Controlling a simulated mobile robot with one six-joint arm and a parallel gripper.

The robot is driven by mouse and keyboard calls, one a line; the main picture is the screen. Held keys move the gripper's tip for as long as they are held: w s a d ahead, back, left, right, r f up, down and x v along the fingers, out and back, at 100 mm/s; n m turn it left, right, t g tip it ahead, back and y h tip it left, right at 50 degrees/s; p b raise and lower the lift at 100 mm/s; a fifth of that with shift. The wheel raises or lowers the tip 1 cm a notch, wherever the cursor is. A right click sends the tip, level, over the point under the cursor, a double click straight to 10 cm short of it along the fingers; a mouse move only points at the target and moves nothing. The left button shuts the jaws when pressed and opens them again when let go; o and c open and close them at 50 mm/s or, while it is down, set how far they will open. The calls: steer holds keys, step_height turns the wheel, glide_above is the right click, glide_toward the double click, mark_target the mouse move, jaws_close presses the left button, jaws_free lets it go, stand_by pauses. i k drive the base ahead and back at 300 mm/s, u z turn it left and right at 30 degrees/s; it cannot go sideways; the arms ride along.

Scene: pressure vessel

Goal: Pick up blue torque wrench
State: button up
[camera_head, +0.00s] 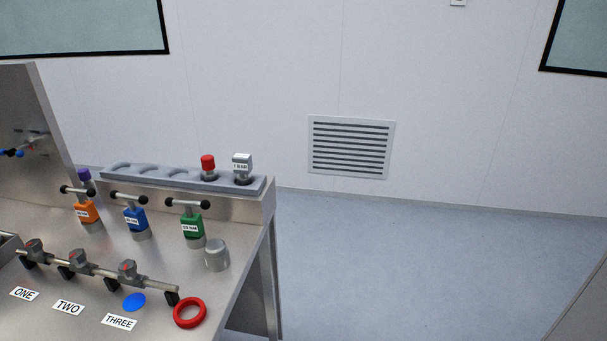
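The blue torque wrench (135,219) stands upright on the steel workbench (224,287). It has a blue body with a white label, a dark T-handle with black knobs on top, and a grey base. It stands between an orange torque wrench (87,212) on its left and a green torque wrench (192,226) on its right. The label's text is too small to read surely. My gripper is not in view.
A grey rack (147,176) behind holds a red-capped part (208,166) and a "1 BAR" part (242,166). In front are a pipe with valves (100,271), a blue disc (134,302), a red ring (190,312) and a grey cylinder (217,255). Open floor (400,265) lies right.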

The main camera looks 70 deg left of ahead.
mark_target(135, 219)
steer(key=u, duration=1.5)
steer(key=i, duration=2)
steer(key=u, duration=3.45)
steer(key=i, duration=1)
steer(key=z, duration=0.05)
